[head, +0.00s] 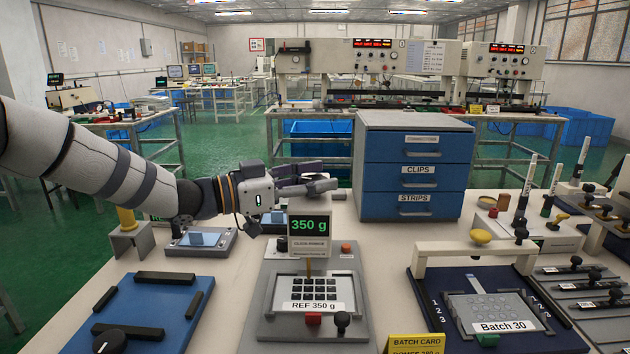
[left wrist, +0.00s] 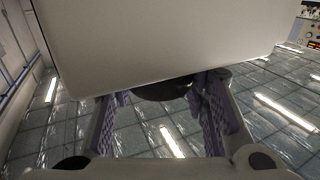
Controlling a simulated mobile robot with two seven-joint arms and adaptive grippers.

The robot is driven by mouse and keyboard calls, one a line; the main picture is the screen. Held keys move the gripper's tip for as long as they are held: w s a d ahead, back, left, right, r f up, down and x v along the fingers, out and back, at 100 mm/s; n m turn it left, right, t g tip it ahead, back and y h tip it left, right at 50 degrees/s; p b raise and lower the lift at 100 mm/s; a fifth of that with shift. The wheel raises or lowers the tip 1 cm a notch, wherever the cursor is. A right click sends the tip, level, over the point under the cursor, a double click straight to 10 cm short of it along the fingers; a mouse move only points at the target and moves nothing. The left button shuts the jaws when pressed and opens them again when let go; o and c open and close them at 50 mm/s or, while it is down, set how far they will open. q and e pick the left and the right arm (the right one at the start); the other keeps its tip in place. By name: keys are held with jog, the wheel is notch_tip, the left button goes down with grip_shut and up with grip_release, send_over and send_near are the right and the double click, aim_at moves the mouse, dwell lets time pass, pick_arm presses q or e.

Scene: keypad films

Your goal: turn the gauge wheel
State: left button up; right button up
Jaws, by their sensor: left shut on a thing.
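The gauge is a pale box with a green display (head: 309,225) reading 350 g, standing at the back of the grey REF 350 g station (head: 262,300). My left gripper (head: 318,180) reaches in from the left, just above and behind the display box. In the left wrist view the pale housing (left wrist: 160,40) fills the top. A dark rounded wheel (left wrist: 162,90) shows below its edge, between the purple fingers of my left gripper (left wrist: 162,110), which is shut on it. Most of the wheel is hidden by the housing. The head view does not show the wheel. My right gripper is not in view.
A blue drawer cabinet (head: 415,165) stands close behind, right of the gripper. A blue plate with black bars (head: 140,312) lies left. A dark Batch 30 station (head: 430,300) under a pale arch (head: 475,247) is at right. A yellow batch card (head: 415,343) stands in front.

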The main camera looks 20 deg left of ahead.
pick_arm(q)
jog(key=o, duration=1.1)
jog(key=v, duration=1.2)
